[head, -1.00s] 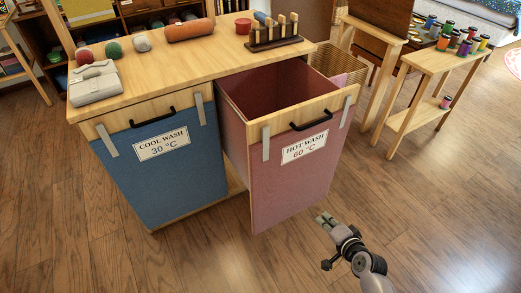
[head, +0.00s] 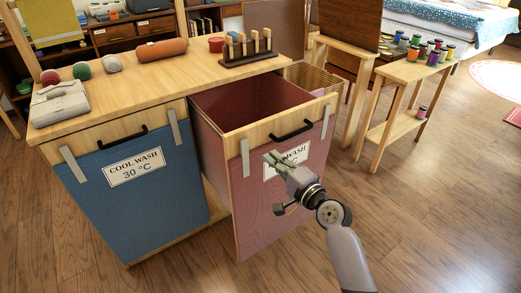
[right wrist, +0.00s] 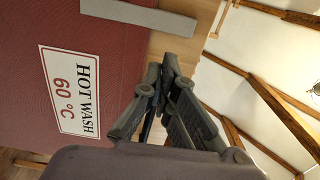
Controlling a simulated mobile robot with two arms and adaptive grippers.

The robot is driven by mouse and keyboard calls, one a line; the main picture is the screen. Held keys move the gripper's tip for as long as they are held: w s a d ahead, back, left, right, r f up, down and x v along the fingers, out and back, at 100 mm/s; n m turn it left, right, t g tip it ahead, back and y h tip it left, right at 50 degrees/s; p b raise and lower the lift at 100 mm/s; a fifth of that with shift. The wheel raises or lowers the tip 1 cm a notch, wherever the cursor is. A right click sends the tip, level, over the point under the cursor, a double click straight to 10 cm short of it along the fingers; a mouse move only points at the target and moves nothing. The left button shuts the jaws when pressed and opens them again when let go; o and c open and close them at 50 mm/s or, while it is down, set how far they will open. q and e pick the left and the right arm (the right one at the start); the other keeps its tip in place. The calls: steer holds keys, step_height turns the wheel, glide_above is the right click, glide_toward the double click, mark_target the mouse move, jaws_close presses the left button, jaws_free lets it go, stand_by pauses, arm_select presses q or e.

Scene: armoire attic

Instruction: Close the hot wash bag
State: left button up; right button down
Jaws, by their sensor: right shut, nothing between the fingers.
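The hot wash bag (head: 260,200) is a red-pink fabric bin with a wooden front rail and a black handle (head: 291,131). It is pulled out from under the wooden top, and its open mouth shows. My right gripper (head: 272,158) is shut and empty in front of the bag's label, below the handle, and covers part of the label. In the right wrist view the gripper (right wrist: 165,70) is beside the "HOT WASH 60 °C" label (right wrist: 70,90). I cannot tell if it touches the bag. My left gripper is not in view.
The blue cool wash bag (head: 140,205) stands to the left, closed under the top. The wooden top (head: 140,85) holds yarn balls, a white case and a peg rack (head: 248,50). A side table with spools (head: 405,75) stands at the right. The floor in front is clear.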

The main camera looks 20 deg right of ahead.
mark_target(256, 143)
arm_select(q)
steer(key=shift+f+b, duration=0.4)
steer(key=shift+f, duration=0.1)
arm_select(e)
steer(key=x, duration=0.6)
steer(key=shift+w, duration=0.1)
steer(key=shift+w, duration=0.1)
